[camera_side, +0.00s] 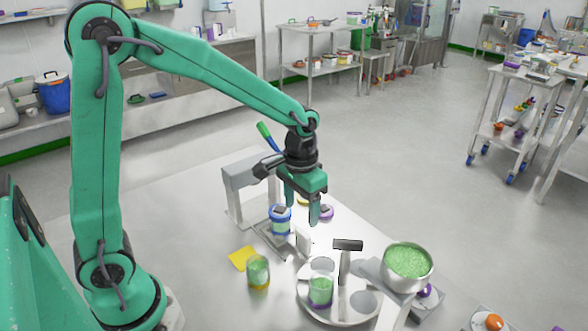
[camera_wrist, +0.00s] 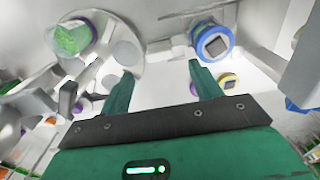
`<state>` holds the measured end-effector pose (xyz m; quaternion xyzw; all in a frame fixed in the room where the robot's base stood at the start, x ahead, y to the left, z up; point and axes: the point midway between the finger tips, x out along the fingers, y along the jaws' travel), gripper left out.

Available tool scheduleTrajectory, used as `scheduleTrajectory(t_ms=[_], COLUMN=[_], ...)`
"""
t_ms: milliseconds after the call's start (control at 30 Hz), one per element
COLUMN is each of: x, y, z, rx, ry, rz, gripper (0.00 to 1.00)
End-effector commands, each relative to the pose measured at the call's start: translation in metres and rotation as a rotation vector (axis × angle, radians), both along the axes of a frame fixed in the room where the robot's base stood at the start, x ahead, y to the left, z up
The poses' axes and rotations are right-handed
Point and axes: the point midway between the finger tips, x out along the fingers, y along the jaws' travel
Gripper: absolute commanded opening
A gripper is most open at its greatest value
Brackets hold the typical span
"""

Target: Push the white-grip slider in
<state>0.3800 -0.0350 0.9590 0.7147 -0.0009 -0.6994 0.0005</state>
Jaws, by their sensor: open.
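A small white upright grip (camera_side: 303,240) stands on the table beside a blue-rimmed container (camera_side: 280,219), at the end of a low grey slide. I take it to be the slider's grip. In the wrist view a pale rail (camera_wrist: 160,46) runs up to the blue-rimmed container (camera_wrist: 211,42), which has a dark square on top. My gripper (camera_side: 301,203) is open and empty, fingers pointing down, above and close to the grip. In the wrist view my gripper's fingers (camera_wrist: 161,72) are spread apart. I cannot tell how far out the slider is.
A bowl of green granules (camera_side: 407,261) stands right. A grey frame (camera_side: 240,182) stands behind left.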

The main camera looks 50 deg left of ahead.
Motion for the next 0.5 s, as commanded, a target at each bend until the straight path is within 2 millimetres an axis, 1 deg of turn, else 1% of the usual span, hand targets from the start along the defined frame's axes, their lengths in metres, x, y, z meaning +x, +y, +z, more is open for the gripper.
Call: scheduleTrajectory(t_ms=[33,133,367,500], x=[0.003,0.005,0.006,0.005], y=[-0.001,-0.002,-0.002,-0.002], z=[-0.005,-0.01,-0.011,-0.016], rx=[0.001,0.002,0.002,0.002], ry=[0.01,0.02,0.022,0.023], rz=[0.0,0.0,0.0,0.0], gripper=[0.64,0.64,0.64,0.64])
